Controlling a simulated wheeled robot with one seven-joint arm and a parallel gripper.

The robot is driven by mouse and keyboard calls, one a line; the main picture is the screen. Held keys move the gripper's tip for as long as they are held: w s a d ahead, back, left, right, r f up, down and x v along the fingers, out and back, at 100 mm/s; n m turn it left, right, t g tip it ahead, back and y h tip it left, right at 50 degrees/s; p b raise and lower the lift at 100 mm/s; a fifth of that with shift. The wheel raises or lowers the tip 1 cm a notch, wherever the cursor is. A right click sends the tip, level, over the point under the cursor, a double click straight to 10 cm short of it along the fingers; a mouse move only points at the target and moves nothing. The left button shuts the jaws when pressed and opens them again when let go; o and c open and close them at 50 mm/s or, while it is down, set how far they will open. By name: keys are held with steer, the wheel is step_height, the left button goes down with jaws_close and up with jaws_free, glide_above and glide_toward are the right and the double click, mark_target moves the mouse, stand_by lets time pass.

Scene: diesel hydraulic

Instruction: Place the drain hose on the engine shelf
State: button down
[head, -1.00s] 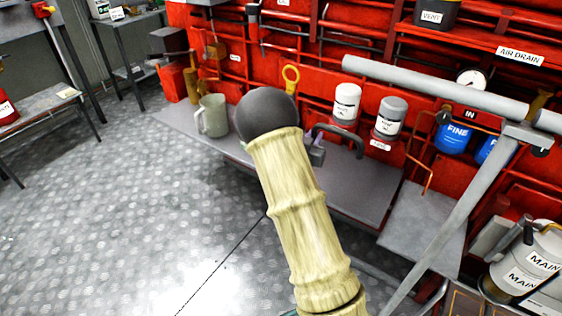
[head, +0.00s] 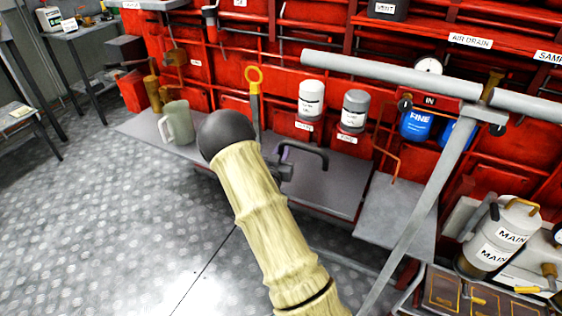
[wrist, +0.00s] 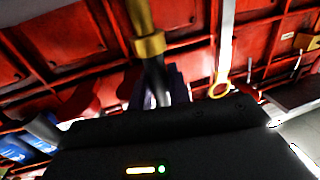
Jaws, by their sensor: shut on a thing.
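The drain hose (head: 308,149) is a dark curved tube, held over the grey engine shelf (head: 335,190) in front of the red engine side. My gripper (head: 282,168) is shut on it, partly hidden behind my pale arm. In the wrist view, a dark tube with a brass-coloured collar (wrist: 150,45) rises from between the fingers (wrist: 155,98); the fingertips are dim and blurred. The shelf runs along the engine foot. I cannot tell whether the hose touches it.
A grey-green jug (head: 177,122) stands on the shelf's left part. White (head: 311,98) and grey (head: 354,110) canisters are mounted behind the shelf. A grey diagonal post (head: 430,205) stands at right. The shelf's middle looks clear.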

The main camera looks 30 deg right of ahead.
steer(key=shift+f+b, duration=0.3)
steer(key=shift+f, duration=1.3)
steer(key=shift+f, duration=0.2)
steer(key=c, duration=1.3)
jaws_free()
steer(key=shift+r, duration=0.2)
steer(key=p+v, duration=0.1)
steer(key=v, duration=1.1)
